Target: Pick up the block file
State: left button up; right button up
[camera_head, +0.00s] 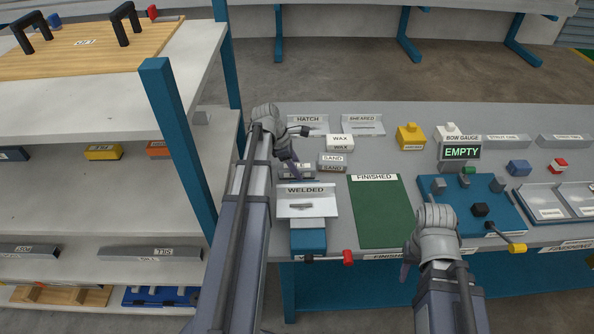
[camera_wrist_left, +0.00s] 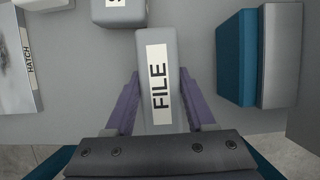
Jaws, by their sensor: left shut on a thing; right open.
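The block file (camera_wrist_left: 168,52) is a grey block with a white label reading FILE. In the left wrist view it lies lengthwise between the purple fingers of my left gripper (camera_wrist_left: 158,76), which are shut on its sides. In the head view my left gripper (camera_head: 291,160) is at the table's left part, and the block file (camera_head: 304,172) is partly hidden under it. I cannot tell whether the block is clear of the table. My right gripper (camera_head: 408,268) is open at the table's front edge, its fingers mostly hidden by the wrist.
Wax blocks (camera_head: 340,143) and sand blocks (camera_head: 332,163) stand close to the right of my left gripper. A WELDED holder (camera_head: 320,208) is in front. A green FINISHED mat (camera_head: 378,215) is bare. A blue jig (camera_head: 462,205) stands right. Shelves (camera_head: 165,85) border the left.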

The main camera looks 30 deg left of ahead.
aim_at(297, 166)
pick_arm(q)
grip_shut()
notch_tip(297, 166, up, 11)
jog(key=p, duration=1)
jog(key=shift+f+p, duration=0.2)
jog(key=shift+p, duration=0.1)
jog(key=shift+f, duration=0.1)
